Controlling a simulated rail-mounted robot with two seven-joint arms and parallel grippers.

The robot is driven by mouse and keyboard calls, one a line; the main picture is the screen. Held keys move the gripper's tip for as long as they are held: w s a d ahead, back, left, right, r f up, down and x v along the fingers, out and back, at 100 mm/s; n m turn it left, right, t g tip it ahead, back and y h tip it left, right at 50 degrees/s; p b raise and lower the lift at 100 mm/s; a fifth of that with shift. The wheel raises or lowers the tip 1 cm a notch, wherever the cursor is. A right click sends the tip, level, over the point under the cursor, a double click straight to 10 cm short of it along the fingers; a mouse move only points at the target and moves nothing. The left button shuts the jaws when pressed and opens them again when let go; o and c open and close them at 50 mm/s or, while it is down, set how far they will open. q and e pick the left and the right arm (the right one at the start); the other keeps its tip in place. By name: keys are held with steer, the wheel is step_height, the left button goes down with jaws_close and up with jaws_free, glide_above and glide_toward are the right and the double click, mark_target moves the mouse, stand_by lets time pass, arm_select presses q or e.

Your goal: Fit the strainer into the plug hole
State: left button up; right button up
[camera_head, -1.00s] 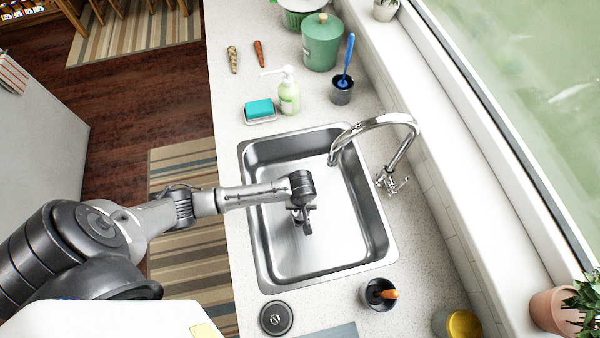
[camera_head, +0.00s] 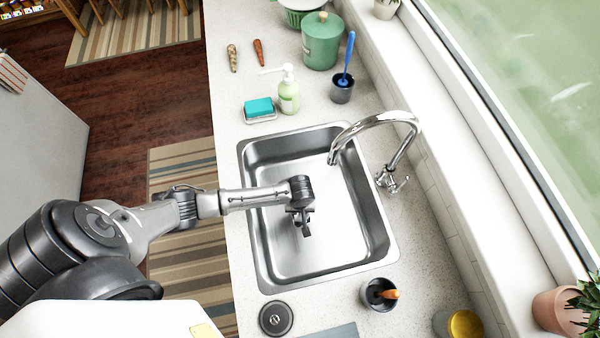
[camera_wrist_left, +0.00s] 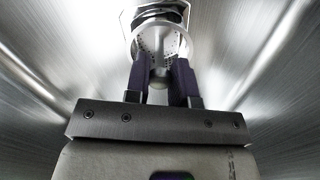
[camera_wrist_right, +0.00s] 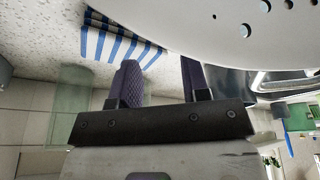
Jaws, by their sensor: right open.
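My left gripper (camera_head: 306,229) reaches down into the steel sink (camera_head: 328,255), pointing toward its floor. In the left wrist view the fingers (camera_wrist_left: 164,82) are shut on the strainer (camera_wrist_left: 175,42), a round, pale metal piece with small holes, by a small stem or knob between them. Beyond it is a dark ringed opening (camera_wrist_left: 160,10), which looks like the plug hole and is partly covered by the strainer. I cannot tell whether the strainer touches it. The head view hides both. My right gripper (camera_wrist_right: 158,82) is open and empty, away from the sink.
The chrome tap (camera_head: 385,120) arches over the sink's right side. A soap bottle (camera_head: 289,95) and teal sponge (camera_head: 259,108) stand behind the sink. A dark round disc (camera_head: 276,318) and a dark cup (camera_head: 378,292) are in front. A striped blue-white cloth (camera_wrist_right: 115,42) shows beside my right gripper.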

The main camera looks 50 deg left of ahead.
arm_select(q)
steer(key=o, duration=0.4)
arm_select(e)
steer(key=shift+d, duration=0.15)
arm_select(q)
step_height(320, 180, up, 12)
steer(key=p, duration=0.2)
steer(key=s+d+r+m+t+h, duration=0.1)
steer(key=s+d+r+m+t, duration=0.15)
steer(key=s+d+m, duration=0.45)
steer(key=s+a+r+m+t, duration=0.1)
steer(key=s+a+r+m, duration=0.3)
steer(key=s, duration=0.5)
steer(key=shift+s+a+r+y, duration=0.3)
steer(key=shift+a+r+y, duration=0.1)
steer(key=shift+r, duration=0.5)
arm_select(e)
step_height(320, 180, up, 2)
steer(key=shift+r, duration=0.1)
arm_select(q)
steer(key=shift+r, duration=0.1)
arm_select(e)
steer(key=shift+r, duration=0.1)
